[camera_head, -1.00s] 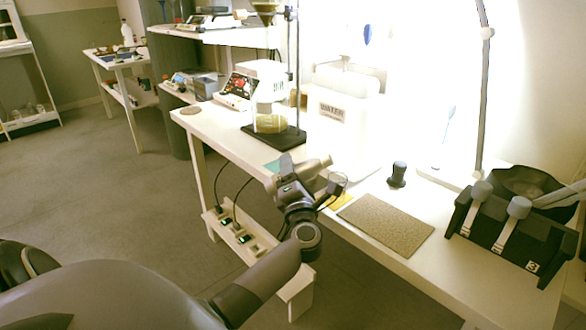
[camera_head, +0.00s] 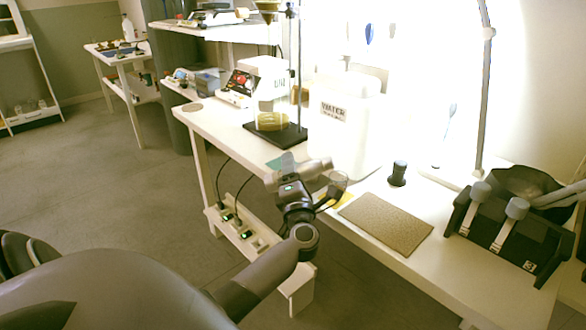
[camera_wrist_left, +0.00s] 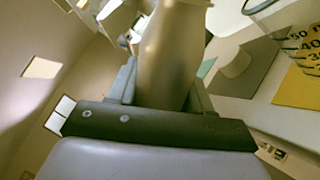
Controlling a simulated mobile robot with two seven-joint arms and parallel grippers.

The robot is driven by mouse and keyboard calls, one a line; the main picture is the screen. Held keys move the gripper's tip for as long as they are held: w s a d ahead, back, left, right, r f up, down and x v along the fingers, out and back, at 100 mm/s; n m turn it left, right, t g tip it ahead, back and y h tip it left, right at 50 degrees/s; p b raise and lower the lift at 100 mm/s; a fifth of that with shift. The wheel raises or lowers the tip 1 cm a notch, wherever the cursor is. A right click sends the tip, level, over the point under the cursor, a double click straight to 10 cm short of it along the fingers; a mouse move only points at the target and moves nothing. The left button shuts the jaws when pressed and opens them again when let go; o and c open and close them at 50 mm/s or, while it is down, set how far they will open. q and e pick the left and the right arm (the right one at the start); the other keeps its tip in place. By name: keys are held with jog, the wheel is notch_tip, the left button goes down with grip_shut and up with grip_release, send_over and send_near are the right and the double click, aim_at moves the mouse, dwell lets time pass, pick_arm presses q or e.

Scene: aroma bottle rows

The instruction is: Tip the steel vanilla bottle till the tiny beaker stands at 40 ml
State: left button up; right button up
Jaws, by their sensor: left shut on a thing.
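My left gripper (camera_head: 290,178) is shut on the steel bottle (camera_head: 312,170), which lies tipped close to level with its end toward the right. The bottle also fills the middle of the left wrist view (camera_wrist_left: 172,60), between the jaws. In the left wrist view the beaker (camera_wrist_left: 305,48) shows dark marks, with 50 and 40 readable. I cannot make out its liquid level or any stream. My right gripper is out of view.
A cork-like mat (camera_head: 385,224) lies on the bench right of the beaker. A black stopper-like object (camera_head: 398,174) and a large white WATER container (camera_head: 338,135) stand behind. A black rack (camera_head: 512,238) with grey-topped pieces is at the right.

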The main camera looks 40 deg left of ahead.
pick_arm(q)
jog(key=shift+r+m+p, duration=0.1)
jog(key=shift+m+p, duration=0.35)
jog(key=shift+m, duration=0.05)
jog(key=shift+w+d+r+m+t+p, duration=0.1)
jog(key=shift+r+m+t+p, duration=0.4)
jog(key=shift+m+p, duration=0.45)
dwell(0.6)
jog(key=shift+f+n, duration=0.25)
jog(key=shift+n, duration=0.2)
jog(key=shift+r, duration=0.1)
jog(key=shift+r+m+p, duration=0.6)
jog(key=shift+m+p, duration=0.3)
jog(key=shift+p, duration=0.45)
dwell(3.0)
dwell(0.4)
